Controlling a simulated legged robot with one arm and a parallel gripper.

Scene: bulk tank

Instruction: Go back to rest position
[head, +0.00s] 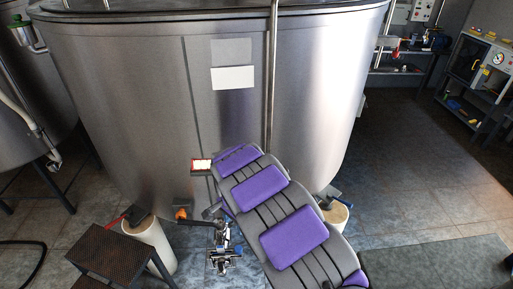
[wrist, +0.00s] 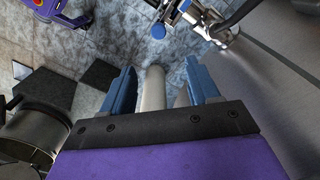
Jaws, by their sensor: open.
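My gripper (wrist: 163,88) shows in the wrist view with its two blue fingers spread apart. I see nothing gripped between them. A pale cylindrical post (wrist: 153,90) shows beyond the fingers, through the gap, over the tiled floor. In the head view my grey and purple arm reaches from the lower right toward the front of a large steel tank (head: 140,100). I cannot make out my gripper's fingers in the head view.
Silver and blue pipe fittings (head: 222,255) sit low before the tank; fittings with blue caps also show in the wrist view (wrist: 185,15). Dark steps (head: 105,255) stand at lower left. A shelf unit (head: 478,75) is at right. Floor (head: 425,180) between tank and shelves is clear.

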